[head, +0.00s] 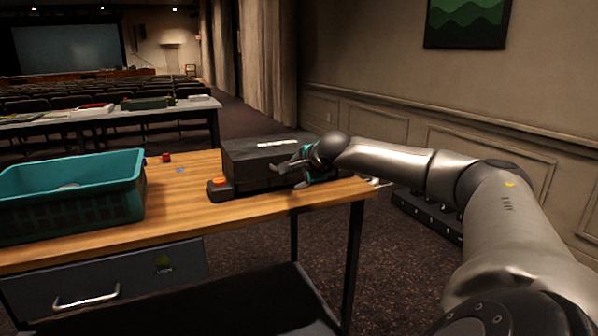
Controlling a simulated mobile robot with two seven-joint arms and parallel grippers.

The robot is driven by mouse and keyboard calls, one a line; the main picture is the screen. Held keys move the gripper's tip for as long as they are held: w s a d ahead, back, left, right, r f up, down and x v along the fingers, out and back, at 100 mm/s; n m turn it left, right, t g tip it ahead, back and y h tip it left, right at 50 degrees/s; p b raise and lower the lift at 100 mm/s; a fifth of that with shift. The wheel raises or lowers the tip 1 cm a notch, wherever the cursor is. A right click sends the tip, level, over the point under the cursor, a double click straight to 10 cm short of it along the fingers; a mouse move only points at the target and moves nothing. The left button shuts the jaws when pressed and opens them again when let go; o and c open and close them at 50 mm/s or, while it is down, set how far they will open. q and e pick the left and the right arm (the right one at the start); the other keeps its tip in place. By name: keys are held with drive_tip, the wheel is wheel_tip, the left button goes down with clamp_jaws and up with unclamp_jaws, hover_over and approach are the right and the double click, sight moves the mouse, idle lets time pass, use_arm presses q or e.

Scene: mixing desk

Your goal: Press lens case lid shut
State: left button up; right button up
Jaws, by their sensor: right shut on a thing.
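The lens case (243,165) is a dark grey box with a pale label on top. It stands near the right end of the wooden desk. Its lid looks down or nearly down; I cannot tell whether a gap is left. My right gripper (284,168) reaches in from the right and is shut on the case at its front right side. The gripper and wrist hide that corner. My left gripper is not in view.
A small dark object with an orange top (219,184) sits against the case's left front. A teal basket (105,205) fills the desk's left. Small red (166,158) and blue pieces lie behind. Bare wood (185,205) lies between basket and case.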

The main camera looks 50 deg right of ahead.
drive_tip(key=shift+s+a+f, duration=0.2)
drive_tip(key=shift+f, duration=0.5)
drive_tip(key=shift+s+a+r, duration=0.1)
drive_tip(key=shift+s+r, duration=0.1)
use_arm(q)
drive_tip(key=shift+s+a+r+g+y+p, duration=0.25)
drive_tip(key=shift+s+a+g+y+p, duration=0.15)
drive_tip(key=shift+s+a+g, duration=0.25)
use_arm(e)
drive_tip(key=r+v, duration=0.1)
drive_tip(key=v, duration=1.4)
drive_tip(key=shift+w+d, duration=0.3)
drive_tip(key=shift+d, duration=0.05)
drive_tip(key=shift+r, duration=0.1)
